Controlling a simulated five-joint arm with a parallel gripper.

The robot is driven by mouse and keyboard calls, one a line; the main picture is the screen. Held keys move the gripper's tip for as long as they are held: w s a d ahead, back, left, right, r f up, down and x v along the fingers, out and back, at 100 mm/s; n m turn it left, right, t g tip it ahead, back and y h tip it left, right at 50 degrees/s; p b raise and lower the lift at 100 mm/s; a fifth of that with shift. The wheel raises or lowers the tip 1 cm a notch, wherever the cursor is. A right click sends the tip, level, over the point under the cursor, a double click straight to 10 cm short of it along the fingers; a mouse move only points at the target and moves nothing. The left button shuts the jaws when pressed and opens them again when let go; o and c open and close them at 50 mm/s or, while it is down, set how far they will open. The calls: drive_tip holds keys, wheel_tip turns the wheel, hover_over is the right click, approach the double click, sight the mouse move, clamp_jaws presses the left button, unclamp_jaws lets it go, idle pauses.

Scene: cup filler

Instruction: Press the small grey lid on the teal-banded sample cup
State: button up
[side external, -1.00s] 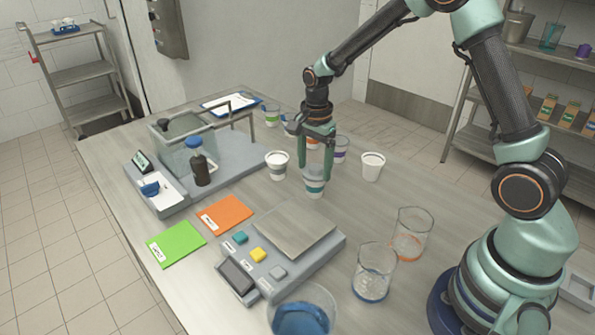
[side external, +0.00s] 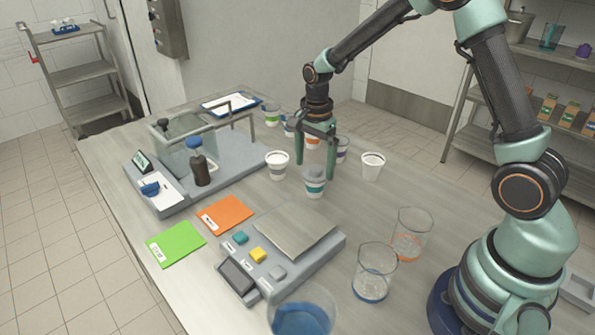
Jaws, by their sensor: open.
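The teal-banded sample cup (side external: 314,188) stands upright on the table below my gripper. The small grey lid (side external: 314,172) sits on the cup's top; I cannot tell whether it is pressed fully down. My gripper (side external: 315,170) points down with its two fingers spread wide, one at each side of the lid, with visible gaps. It holds nothing.
A grey scale (side external: 290,230) and glass beakers (side external: 375,272) are in front.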

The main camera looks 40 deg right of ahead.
wheel_tip(320, 180, up, 11)
idle(0.3)
drive_tip(key=s+a+r+n+t, duration=0.1)
drive_tip(key=s+r+n+t, duration=0.1)
drive_tip(key=s+n, duration=0.5)
drive_tip(key=s+a+r+n+t, duration=0.2)
drive_tip(key=s+r+n+t, duration=0.1)
drive_tip(key=s+n, duration=0.5)
drive_tip(key=shift+s+a+r+n+t, duration=0.2)
drive_tip(key=shift+a+r+n+t, duration=0.1)
drive_tip(key=shift+r+n, duration=0.55)
